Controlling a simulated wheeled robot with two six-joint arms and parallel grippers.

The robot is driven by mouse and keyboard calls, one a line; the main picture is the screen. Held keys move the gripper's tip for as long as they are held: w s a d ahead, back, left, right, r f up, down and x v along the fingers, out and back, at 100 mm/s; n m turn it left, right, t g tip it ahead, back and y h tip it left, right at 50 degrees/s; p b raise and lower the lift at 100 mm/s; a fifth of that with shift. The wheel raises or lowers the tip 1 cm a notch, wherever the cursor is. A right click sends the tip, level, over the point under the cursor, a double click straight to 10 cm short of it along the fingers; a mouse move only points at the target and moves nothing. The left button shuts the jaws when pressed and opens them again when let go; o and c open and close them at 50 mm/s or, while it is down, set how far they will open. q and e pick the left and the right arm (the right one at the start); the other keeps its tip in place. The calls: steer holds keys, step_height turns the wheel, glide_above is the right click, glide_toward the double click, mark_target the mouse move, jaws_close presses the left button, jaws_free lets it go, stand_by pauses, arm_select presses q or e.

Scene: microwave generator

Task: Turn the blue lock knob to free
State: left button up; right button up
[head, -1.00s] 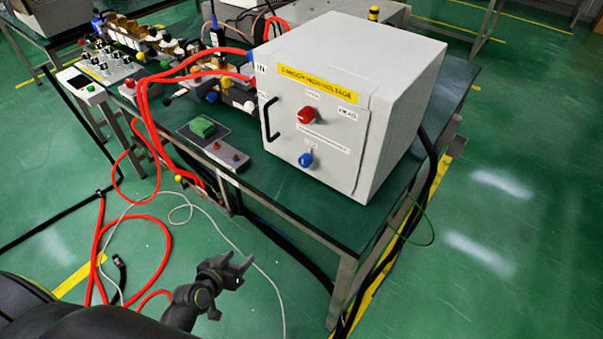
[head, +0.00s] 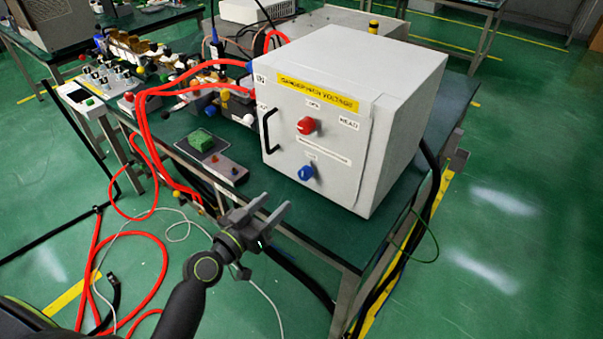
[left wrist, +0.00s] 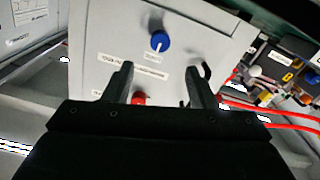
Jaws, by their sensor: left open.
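The blue lock knob (head: 306,172) sits low on the front of a white cabinet (head: 400,90), below a red knob (head: 306,125). A white mark shows on the blue knob. The blue knob also shows in the left wrist view (left wrist: 160,40), above and beyond the fingertips, with the cabinet turned over in that picture. My left gripper (head: 276,206) is open and empty, in front of and below the blue knob, apart from it. In the left wrist view the red knob (left wrist: 138,98) is partly hidden by my gripper. My right gripper is in neither view.
A black handle (head: 270,130) stands out at the left of the cabinet front. A small box with a green block (head: 200,140) lies on the green table (head: 260,185) left of the cabinet. Red cables (head: 145,120) hang over the table edge.

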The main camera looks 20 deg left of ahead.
mark_target(302, 177)
arm_select(q)
steer(key=p+x, duration=0.1)
steer(key=x, duration=1)
steer(key=shift+w+f+p, duration=0.1)
steer(key=shift+w+p, duration=0.15)
steer(key=shift+p, duration=0.15)
steer(key=c, duration=1)
